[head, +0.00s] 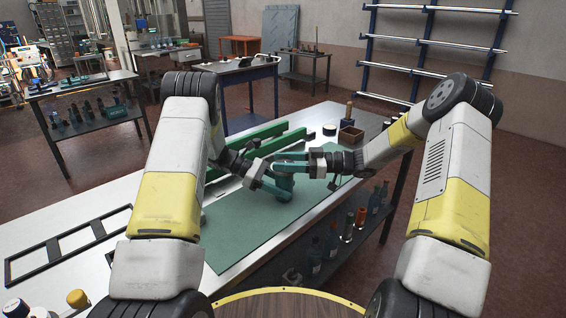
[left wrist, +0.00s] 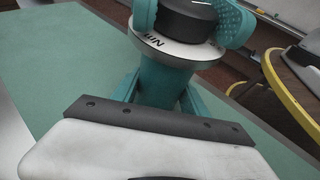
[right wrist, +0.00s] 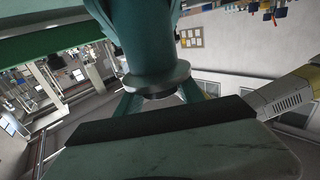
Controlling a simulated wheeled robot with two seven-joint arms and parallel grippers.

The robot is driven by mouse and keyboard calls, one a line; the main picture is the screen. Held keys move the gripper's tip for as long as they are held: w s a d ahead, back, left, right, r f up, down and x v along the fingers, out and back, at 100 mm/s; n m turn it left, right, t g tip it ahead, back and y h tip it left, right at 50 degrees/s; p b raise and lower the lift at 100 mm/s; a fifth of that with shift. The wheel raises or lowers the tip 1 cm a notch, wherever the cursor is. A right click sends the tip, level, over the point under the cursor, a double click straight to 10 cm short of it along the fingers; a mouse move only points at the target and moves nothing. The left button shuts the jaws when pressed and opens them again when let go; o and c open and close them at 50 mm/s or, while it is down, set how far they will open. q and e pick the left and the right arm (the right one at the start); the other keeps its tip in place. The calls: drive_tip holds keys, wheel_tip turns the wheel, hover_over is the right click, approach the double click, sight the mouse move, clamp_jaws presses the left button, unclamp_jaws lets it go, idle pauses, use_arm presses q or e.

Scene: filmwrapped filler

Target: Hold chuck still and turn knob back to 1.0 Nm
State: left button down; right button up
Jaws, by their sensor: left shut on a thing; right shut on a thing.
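In the left wrist view the teal chuck (left wrist: 162,82) widens up to a pale ring marked "Nm" (left wrist: 170,46). The black knob (left wrist: 187,20) sits on that ring. My left gripper (head: 283,186) is shut on the chuck, one teal finger on each side. My right gripper (head: 277,161) is shut on the knob, just above the left one. In the right wrist view the chuck (right wrist: 150,40) runs up from the dark knob (right wrist: 160,90), and the fingers flank the knob. The number the knob is set to is not readable.
The chuck is over a green mat (head: 238,225) on a pale workbench. Green rails (head: 265,135) lie behind, and a black frame (head: 65,246) lies at the left. A brown box (head: 350,136) stands at the far right. Bottles (head: 330,240) stand on a lower shelf.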

sight(283, 161)
drive_tip(key=shift+n+g, duration=0.3)
drive_tip(key=n+g, duration=0.2)
drive_tip(key=g, duration=0.2)
drive_tip(key=shift+a+n+h, duration=0.1)
drive_tip(key=shift+n+h, duration=0.2)
drive_tip(key=shift+n, duration=0.1)
drive_tip(key=n+g+h, duration=0.1)
drive_tip(key=g, duration=0.2)
drive_tip(key=n+g+h, duration=0.1)
drive_tip(key=n+g, duration=0.1)
drive_tip(key=shift+n+g, duration=0.3)
drive_tip(key=shift+g, duration=0.1)
drive_tip(key=shift+s+a+f+n+g+h, duration=0.1)
drive_tip(key=shift+s+n+g+h, duration=0.1)
drive_tip(key=shift+n+g+h, duration=0.4)
drive_tip(key=shift+s+a+n+g+h, duration=0.15)
drive_tip(key=shift+n+g+h, duration=0.25)
drive_tip(key=shift+g, duration=0.3)
drive_tip(key=shift+w+d, duration=0.25)
drive_tip(key=shift+d, duration=0.15)
drive_tip(key=o, duration=1.4)
wheel_tip(283, 161, up, 10)
drive_tip(key=shift+r, duration=0.1)
